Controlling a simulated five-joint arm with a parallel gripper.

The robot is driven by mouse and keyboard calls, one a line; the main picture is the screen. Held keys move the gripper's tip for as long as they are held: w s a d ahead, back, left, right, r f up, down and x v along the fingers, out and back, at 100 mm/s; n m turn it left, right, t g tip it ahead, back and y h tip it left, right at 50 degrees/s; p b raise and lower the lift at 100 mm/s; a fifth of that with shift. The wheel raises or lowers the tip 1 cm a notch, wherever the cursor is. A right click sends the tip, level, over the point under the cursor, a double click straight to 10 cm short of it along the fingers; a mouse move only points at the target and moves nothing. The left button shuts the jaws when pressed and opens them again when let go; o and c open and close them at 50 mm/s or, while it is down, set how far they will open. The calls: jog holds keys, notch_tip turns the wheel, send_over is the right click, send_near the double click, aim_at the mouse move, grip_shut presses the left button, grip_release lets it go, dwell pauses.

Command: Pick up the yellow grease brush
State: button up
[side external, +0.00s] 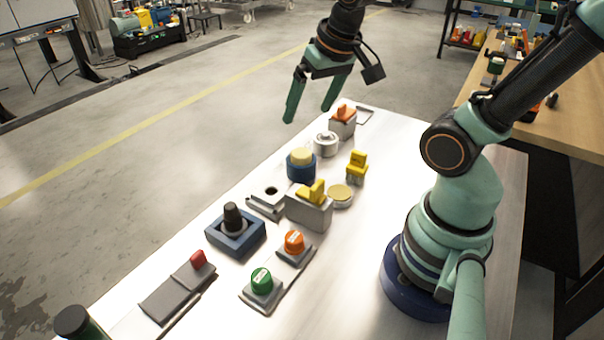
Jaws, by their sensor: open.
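My gripper (309,112) is open and empty, with its two green fingers pointing down. It hangs above the far end of the white table, well clear of the things there. Two yellow things could be the grease brush; I cannot tell which. One is a small upright yellow piece (357,165) with a greyish band low down, standing on the table right of the middle group. The other is a yellow knob-like piece (313,192) on top of a grey block (309,212). My gripper is apart from both, higher and farther back.
A blue cup with a pale yellow top (301,164), a round tin (341,195), a silver pot (326,144) and an orange-topped block (342,122) crowd around. Orange (294,243) and green (261,282) buttons sit nearer. The white table's (350,275) right side is mostly clear.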

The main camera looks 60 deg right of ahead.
jog(key=s+d+f+m+g, duration=0.25)
jog(key=d+f+m, duration=0.35)
jog(key=d+m, duration=0.3)
jog(key=m+g, duration=0.2)
jog(key=m, duration=0.3)
send_over(357, 165)
jog(key=f, duration=0.3)
jog(key=shift+d+f+y, duration=0.25)
jog(key=shift+d+y, duration=0.05)
jog(key=shift+d, duration=0.05)
jog(key=shift+s+d+f, duration=0.1)
jog(key=shift+f, duration=0.2)
notch_tip(357, 165, down, 5)
jog(key=shift+f, duration=0.1)
jog(key=shift+w+f, duration=0.15)
jog(key=shift+f, duration=1.45)
jog(key=shift+w+f, duration=0.1)
jog(key=shift+f, duration=1.45)
jog(key=c, duration=1.5)
jog(key=shift+o, duration=0.2)
jog(key=shift+r, duration=0.2)
